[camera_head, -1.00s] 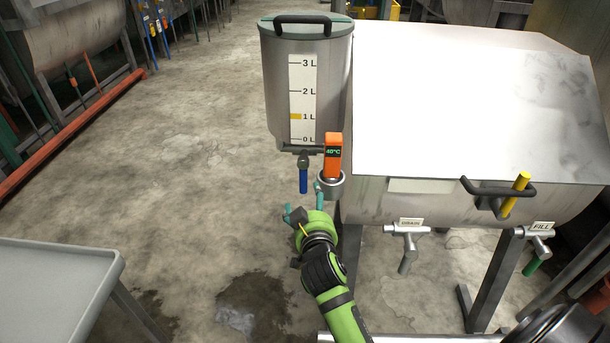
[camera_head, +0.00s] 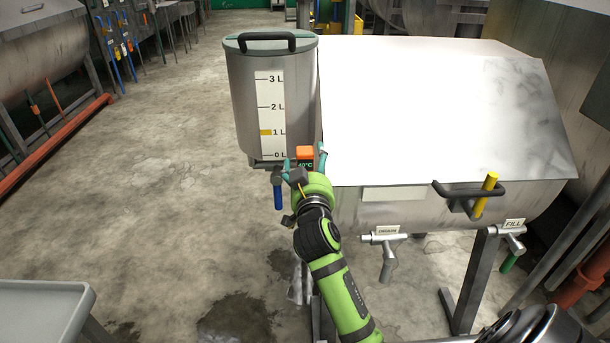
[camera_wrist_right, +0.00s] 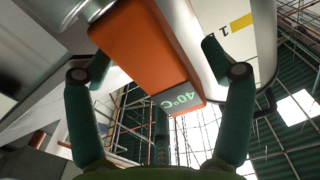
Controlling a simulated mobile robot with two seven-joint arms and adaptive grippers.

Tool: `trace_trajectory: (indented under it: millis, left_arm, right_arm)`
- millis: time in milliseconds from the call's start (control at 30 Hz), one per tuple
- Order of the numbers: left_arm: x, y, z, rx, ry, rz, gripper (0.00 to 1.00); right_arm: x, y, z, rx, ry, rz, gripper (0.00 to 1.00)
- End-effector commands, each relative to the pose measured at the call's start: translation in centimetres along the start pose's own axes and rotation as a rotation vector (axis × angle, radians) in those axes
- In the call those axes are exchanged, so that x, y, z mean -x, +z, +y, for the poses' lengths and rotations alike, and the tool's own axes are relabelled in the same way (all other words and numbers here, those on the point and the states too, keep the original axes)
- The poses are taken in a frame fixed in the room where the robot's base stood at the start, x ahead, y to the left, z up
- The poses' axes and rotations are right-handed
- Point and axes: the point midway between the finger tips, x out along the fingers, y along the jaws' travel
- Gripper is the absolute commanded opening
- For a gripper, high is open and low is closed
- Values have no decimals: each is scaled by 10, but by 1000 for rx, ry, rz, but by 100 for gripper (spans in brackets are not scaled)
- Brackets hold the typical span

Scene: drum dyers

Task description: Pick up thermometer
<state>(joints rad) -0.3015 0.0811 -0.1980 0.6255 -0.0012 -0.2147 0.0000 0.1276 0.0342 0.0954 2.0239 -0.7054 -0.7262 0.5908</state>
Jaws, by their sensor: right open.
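The thermometer (camera_head: 304,153) is an orange block with a dark display reading 40°C, upright at the left end of the drum, in front of the measuring tank. My right gripper (camera_head: 305,164) is in front of it and hides its lower part. In the right wrist view the thermometer (camera_wrist_right: 150,50) lies between the spread teal fingers of my right gripper (camera_wrist_right: 158,85). The fingers are open, one on each side, and I cannot tell whether either touches it. My left gripper is not in view.
The metal tank (camera_head: 240,110) with a litre scale stands just behind the thermometer, with a blue-handled tap (camera_head: 278,197) below. The drum (camera_head: 400,205) with a drain tap (camera_head: 386,255) and a black handle is to the right. A grey tray table (camera_head: 40,315) is at lower left.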

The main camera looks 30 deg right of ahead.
Motion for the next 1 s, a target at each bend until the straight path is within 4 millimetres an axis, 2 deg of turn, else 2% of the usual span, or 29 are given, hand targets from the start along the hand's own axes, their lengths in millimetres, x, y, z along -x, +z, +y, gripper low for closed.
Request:
trace_trajectory:
  millis: [100,267,300,433,533,567,767,867,1000]
  left_arm:
    - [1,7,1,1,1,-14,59]
    - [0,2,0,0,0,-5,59]
    - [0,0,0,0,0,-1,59]
    - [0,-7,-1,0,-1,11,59]
    - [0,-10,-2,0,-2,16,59]
    - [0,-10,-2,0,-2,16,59]
    - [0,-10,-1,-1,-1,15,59]
    - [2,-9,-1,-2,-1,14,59]
    - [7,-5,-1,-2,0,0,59]
  right_arm:
    - [-4,0,0,-1,0,0,82]
    - [-4,0,0,-1,0,0,82]
    - [-4,0,0,-1,0,0,66]
    - [-4,0,0,-1,-1,0,14]
    - [-4,0,0,-1,-1,0,13]
    - [-4,0,0,-1,-1,2,6]
    - [-4,-2,0,-1,-1,3,6]
    - [-4,-12,0,-2,0,6,6]
    - [-4,-39,0,-5,0,8,6]
